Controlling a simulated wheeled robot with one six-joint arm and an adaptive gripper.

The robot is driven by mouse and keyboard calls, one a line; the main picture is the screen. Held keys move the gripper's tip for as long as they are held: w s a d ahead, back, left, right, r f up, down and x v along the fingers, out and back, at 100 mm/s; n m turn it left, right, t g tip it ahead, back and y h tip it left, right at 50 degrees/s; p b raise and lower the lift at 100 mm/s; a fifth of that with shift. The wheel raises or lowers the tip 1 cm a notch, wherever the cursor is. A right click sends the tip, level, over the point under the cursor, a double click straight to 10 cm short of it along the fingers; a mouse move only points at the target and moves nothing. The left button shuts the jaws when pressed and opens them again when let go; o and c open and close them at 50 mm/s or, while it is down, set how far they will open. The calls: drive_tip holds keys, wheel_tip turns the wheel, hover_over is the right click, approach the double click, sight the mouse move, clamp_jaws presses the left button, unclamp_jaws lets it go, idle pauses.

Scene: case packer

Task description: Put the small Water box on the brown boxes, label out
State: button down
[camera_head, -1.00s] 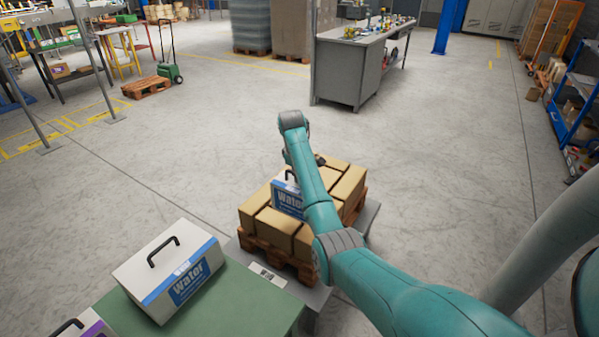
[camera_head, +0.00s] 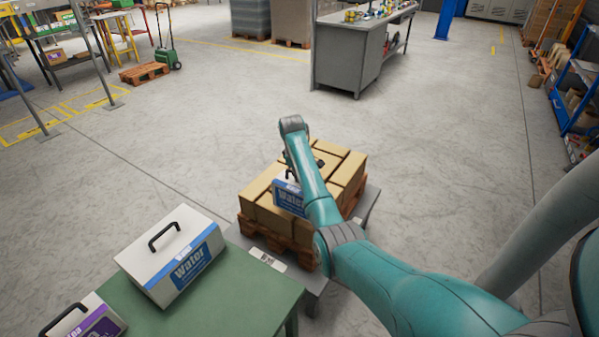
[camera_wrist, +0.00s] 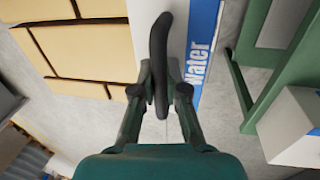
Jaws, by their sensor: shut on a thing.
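The small Water box (camera_head: 290,199) is white with a blue label and a black handle. In the wrist view its white top and blue label (camera_wrist: 203,50) show. My gripper (camera_wrist: 160,80) is shut on its handle. In the head view the box is at the front part of the brown boxes (camera_head: 343,172), its label facing the front, and my arm hides its right part. In the wrist view the brown boxes (camera_wrist: 85,45) lie to its left and the label is on the side away from them. I cannot tell whether it touches them.
The brown boxes stand on a wooden pallet (camera_head: 279,241). A green table (camera_head: 235,305) at front left bears a larger Water box (camera_head: 150,250) and a purple-labelled box (camera_head: 98,322). A grey workbench (camera_head: 345,55) stands farther back. The floor between is open.

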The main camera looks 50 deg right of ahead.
drive_tip(key=shift+f, duration=1.95)
drive_tip(key=c, duration=1.1)
unclamp_jaws()
drive_tip(key=shift+f, duration=0.15)
drive_tip(key=r, duration=0.4)
drive_tip(key=a+r, duration=0.1)
drive_tip(key=r, duration=0.3)
drive_tip(key=a+r, duration=0.1)
drive_tip(key=r, duration=0.3)
drive_tip(key=shift+s+a, duration=0.1)
drive_tip(key=shift+a, duration=0.05)
